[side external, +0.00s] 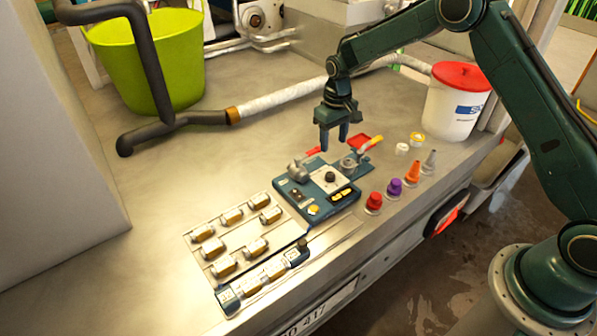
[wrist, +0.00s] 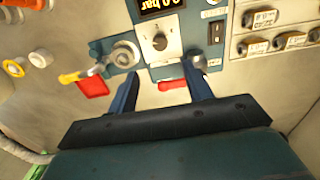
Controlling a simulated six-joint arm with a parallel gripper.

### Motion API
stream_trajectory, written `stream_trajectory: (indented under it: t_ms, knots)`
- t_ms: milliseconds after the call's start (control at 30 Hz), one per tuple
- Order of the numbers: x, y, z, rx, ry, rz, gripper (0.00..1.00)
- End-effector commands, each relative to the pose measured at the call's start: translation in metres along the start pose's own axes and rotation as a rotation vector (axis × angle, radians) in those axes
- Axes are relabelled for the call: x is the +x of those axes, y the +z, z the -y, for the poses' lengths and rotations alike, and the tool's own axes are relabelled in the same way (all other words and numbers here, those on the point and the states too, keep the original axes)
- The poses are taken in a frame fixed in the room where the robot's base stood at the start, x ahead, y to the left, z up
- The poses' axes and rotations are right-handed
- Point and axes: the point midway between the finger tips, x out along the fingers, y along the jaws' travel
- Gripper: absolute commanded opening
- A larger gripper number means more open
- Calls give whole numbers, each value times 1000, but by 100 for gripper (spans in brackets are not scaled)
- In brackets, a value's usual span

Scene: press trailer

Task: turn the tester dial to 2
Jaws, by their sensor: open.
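The tester (side external: 312,205) is a teal box on the metal bench, with a pale plate that carries a dark round dial (side external: 330,177). In the wrist view the dial (wrist: 160,42) sits on its white plate with a small display (wrist: 160,8) beyond it; the text shows upside down, and the dial's setting is too small to read. My gripper (side external: 334,148) hangs fingers down above the back of the tester, clear of the dial. In the wrist view its two fingers (wrist: 165,88) are spread apart with nothing between them, short of the dial.
A valve with a yellow handle (side external: 371,145) stands right of the dial, and a metal fitting (side external: 297,171) stands left. Coloured nozzles (side external: 394,187) line the right side. Several labelled blocks (side external: 232,216) lie at front left. A white bucket (side external: 455,105) stands back right.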

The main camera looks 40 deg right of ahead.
Motion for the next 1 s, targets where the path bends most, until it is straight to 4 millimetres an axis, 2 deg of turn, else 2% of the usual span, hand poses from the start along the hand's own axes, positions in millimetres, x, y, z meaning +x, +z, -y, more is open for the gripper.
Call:
stream_trajectory:
  t_ms: [633,800,1000]
  knots:
    - [95,1,0,-1,1,4,50]
    - [111,0,0,-1,1,2,50]
    - [119,0,0,-1,2,0,50]
